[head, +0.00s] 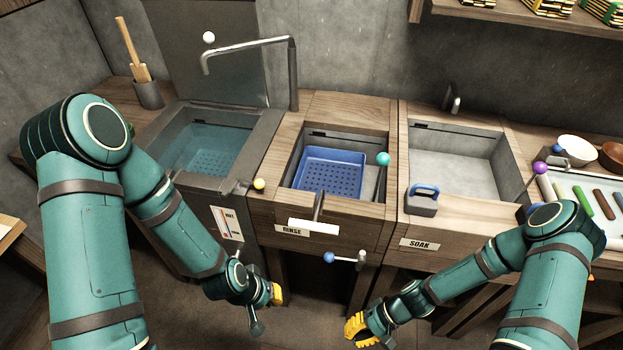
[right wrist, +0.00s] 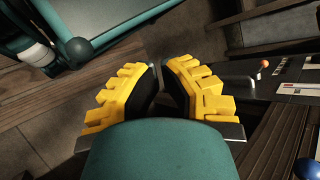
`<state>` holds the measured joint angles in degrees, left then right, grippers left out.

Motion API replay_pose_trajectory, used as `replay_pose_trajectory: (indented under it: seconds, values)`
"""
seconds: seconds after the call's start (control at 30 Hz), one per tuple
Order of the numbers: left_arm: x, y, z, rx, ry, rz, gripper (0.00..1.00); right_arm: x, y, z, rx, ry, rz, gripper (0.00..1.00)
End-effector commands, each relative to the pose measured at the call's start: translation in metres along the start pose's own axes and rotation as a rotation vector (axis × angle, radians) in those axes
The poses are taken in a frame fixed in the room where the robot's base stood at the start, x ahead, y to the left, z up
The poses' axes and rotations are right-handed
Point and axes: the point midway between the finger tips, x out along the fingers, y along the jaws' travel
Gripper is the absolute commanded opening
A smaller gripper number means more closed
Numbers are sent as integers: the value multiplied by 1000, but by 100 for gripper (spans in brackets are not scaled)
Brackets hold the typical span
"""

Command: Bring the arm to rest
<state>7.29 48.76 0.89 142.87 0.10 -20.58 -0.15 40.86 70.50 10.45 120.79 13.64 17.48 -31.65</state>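My left gripper (head: 276,293), with yellow fingers, hangs low in front of the rinse basin's counter in the head view. It is small and partly hidden by its wrist, so its opening cannot be told. My right gripper (head: 355,328) is lower and further right, in front of the counter and above the floor. In the right wrist view its two yellow, ridged fingers (right wrist: 160,75) have their tips almost together. Nothing shows between them. Both arms are bent and apart from each other.
The counter holds a water-filled sink (head: 205,150), a rinse basin with a blue perforated tray (head: 328,174), and a soak basin (head: 455,165). A blue-handled block (head: 424,200) sits on the front edge. A blue-knobbed lever (head: 345,259) juts out near the grippers. The floor below is open.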

Motion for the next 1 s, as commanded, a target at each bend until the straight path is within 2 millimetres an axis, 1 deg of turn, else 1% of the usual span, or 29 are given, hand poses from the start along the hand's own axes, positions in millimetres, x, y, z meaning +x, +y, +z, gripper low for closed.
replay_pose_trajectory:
  seconds: [0.03, 0.1, 0.2, 0.3, 0.4, 0.5, 0.63, 1.0]
  values:
    - [0, 0, 0, 0, 0, 0, 0, -8, -7, 0, -28, 28, 88, 0]
    - [0, 0, 0, 0, 0, 0, 0, -18, -14, -1, -52, 90, 192, 0]
    - [0, 0, 0, 0, 0, 0, 0, -35, -31, -4, -95, 198, 306, 0]
    - [0, 0, 0, 0, 0, 0, 0, -50, -52, -7, -141, 312, 371, 0]
    - [0, 0, 0, 0, 0, 0, 0, -62, -72, -7, -180, 404, 396, 0]
    - [0, 0, 0, 0, 0, 0, 0, -70, -86, -6, -204, 464, 399, 0]
    - [0, 0, 0, 0, 0, 0, 0, -74, -93, -6, -216, 498, 397, 0]
    - [0, 0, 0, 0, 0, 0, 0, -74, -93, -6, -215, 499, 397, 0]
